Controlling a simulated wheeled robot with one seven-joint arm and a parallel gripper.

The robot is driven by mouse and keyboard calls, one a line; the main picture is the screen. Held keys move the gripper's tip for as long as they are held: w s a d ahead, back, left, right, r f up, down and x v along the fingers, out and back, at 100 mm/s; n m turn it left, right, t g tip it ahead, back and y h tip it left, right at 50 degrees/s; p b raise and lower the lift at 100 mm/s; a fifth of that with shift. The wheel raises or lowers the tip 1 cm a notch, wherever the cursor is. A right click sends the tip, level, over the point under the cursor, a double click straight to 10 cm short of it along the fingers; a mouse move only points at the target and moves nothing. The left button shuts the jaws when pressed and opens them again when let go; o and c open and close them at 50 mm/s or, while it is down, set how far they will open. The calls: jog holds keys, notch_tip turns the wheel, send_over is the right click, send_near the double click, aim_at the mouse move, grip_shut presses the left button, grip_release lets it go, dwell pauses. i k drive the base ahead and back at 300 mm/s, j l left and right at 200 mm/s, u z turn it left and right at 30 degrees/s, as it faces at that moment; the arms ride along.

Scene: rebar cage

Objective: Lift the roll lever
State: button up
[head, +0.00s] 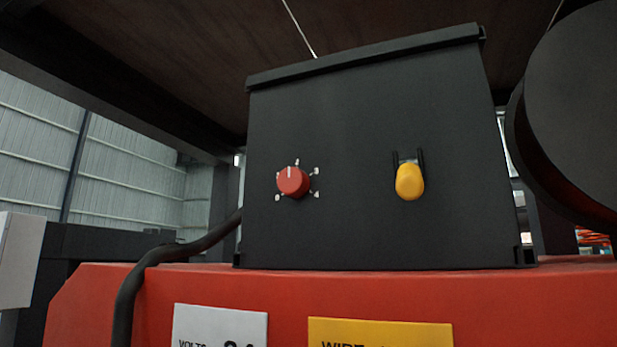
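A yellow rounded lever handle (409,182) sits on the front of a dark grey control box (350,130), right of its middle. Two short black upright guides (421,162) stand behind the top of the handle. I take this handle to be the roll lever; no label on it shows. My gripper is not in view, so where it is relative to the lever cannot be seen.
A red knob (292,182) with white marks is left of the lever. The box stands on a red housing (570,300) with white and yellow labels. A black cable (150,260) runs at left. A large dark round part (575,110) is at right.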

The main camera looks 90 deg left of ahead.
aim_at(410, 183)
jog(key=u, duration=1.55)
jog(key=k, duration=0.05)
